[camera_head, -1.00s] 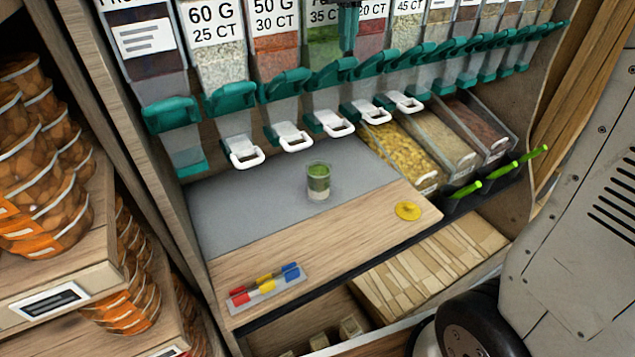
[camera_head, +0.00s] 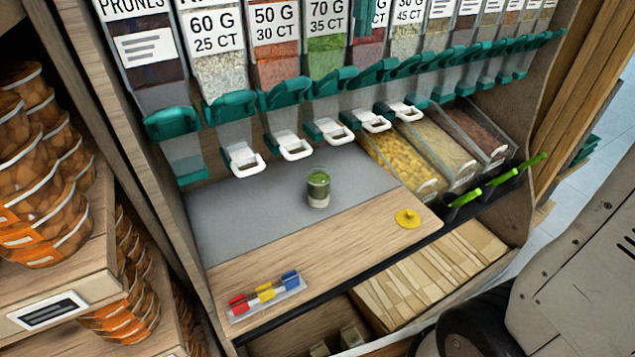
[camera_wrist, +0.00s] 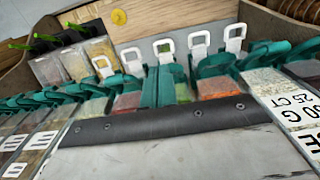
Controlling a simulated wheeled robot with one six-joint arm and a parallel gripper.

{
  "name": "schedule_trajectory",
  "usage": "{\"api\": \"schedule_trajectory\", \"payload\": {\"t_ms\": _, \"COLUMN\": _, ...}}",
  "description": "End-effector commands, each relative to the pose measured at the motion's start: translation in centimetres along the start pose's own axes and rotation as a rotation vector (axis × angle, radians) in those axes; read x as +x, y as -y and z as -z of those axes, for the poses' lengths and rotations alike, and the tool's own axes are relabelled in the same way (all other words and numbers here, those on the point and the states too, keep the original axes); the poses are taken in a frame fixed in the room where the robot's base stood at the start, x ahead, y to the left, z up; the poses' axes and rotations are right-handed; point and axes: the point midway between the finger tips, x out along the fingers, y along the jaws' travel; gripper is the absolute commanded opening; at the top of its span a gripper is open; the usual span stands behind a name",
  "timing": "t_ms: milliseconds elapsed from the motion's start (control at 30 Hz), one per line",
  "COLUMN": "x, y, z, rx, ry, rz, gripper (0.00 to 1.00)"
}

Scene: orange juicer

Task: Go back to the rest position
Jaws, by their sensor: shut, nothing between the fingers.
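My gripper (camera_head: 364,20) shows at the top edge of the head view as narrow teal fingers in front of the dispenser bins. In the wrist view its two fingers (camera_wrist: 158,78) stand side by side, closed together, with nothing between them. It is up by the bins, apart from the counter. A small clear cup with green contents (camera_head: 318,188) stands upright on the grey mat (camera_head: 235,212). The rest of my arm above the fingers is out of the head view.
Dispenser bins with teal spouts (camera_head: 285,93) and white handles (camera_head: 295,147) line the back. Open food bins (camera_head: 400,165) stand right. Orange tubs (camera_head: 40,190) fill the left shelf.

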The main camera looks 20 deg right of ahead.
Motion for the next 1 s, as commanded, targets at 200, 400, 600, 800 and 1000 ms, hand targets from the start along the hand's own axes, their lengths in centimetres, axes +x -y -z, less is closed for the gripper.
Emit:
{"api": "schedule_trajectory", "payload": {"t_ms": 200, "x": 0.0, "y": 0.0, "z": 0.0, "rx": 0.0, "ry": 0.0, "rz": 0.0, "gripper": 0.0}}
{"api": "schedule_trajectory", "payload": {"t_ms": 400, "x": 1.8, "y": 0.0, "z": -0.1, "rx": 0.03, "ry": 0.004, "rz": 0.0, "gripper": 0.0}}
{"api": "schedule_trajectory", "payload": {"t_ms": 600, "x": 6.4, "y": 0.8, "z": -6.5, "rx": 0.093, "ry": 0.011, "rz": 0.0, "gripper": 0.0}}
{"api": "schedule_trajectory", "payload": {"t_ms": 800, "x": 11.0, "y": 1.8, "z": -14.9, "rx": 0.154, "ry": -0.019, "rz": -0.004, "gripper": 0.0}}
{"api": "schedule_trajectory", "payload": {"t_ms": 1000, "x": 15.1, "y": 2.7, "z": -21.4, "rx": 0.189, "ry": -0.058, "rz": -0.008, "gripper": 0.0}}
